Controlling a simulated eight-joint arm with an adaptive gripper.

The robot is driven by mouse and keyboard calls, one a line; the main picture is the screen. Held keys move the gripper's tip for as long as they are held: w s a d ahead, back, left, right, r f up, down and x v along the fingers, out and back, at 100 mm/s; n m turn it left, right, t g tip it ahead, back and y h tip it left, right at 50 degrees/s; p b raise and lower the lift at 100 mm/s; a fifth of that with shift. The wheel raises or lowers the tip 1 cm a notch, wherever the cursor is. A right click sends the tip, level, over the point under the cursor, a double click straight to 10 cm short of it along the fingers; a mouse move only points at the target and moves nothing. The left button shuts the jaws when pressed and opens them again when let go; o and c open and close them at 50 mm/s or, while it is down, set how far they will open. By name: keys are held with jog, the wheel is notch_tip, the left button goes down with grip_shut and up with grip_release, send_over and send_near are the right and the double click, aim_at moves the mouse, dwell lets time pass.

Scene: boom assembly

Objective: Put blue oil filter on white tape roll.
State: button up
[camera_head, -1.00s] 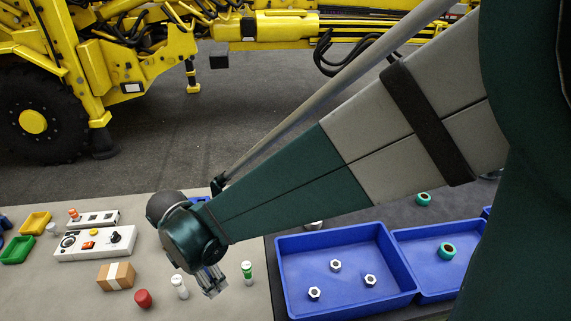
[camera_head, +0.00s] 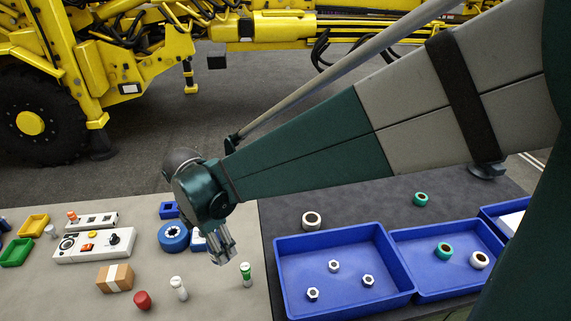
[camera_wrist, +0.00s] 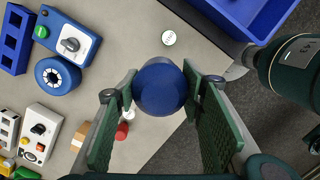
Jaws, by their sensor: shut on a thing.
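The blue oil filter (camera_wrist: 160,87) is a round blue body between my fingers in the wrist view. My gripper (camera_wrist: 160,92) is shut on it and holds it above the bench. In the head view my gripper (camera_head: 222,252) hangs over the pale half of the bench, and I cannot make out the filter there. A white ring that looks like the white tape roll (camera_head: 304,221) lies on the dark mat behind the left blue tray, to the right of my gripper. Another white ring (camera_head: 472,259) lies in the right tray. Neither shows in the wrist view.
The left blue tray (camera_head: 283,274) holds several nuts. The right blue tray (camera_head: 425,283) holds a green ring. A green-white bottle (camera_head: 246,275) stands below my gripper. A blue roll (camera_head: 165,244), control box (camera_head: 94,245) and carton (camera_head: 115,279) lie left.

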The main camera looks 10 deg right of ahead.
jog(key=w+d+p, duration=0.1)
jog(key=w+d, duration=0.7)
jog(key=w, duration=0.1)
jog(key=m+p, duration=0.1)
jog(key=p, duration=0.2)
send_over(313, 217)
notch_tip(313, 217, down, 4)
jog(key=shift+s+a+f, duration=0.15)
jog(key=shift+f, duration=0.2)
jog(key=shift+s+a+f, duration=0.15)
jog(key=shift+f, duration=0.2)
jog(key=shift+f, duration=3.15)
jog(key=shift+f, duration=0.1)
jog(key=shift+f, duration=1.75)
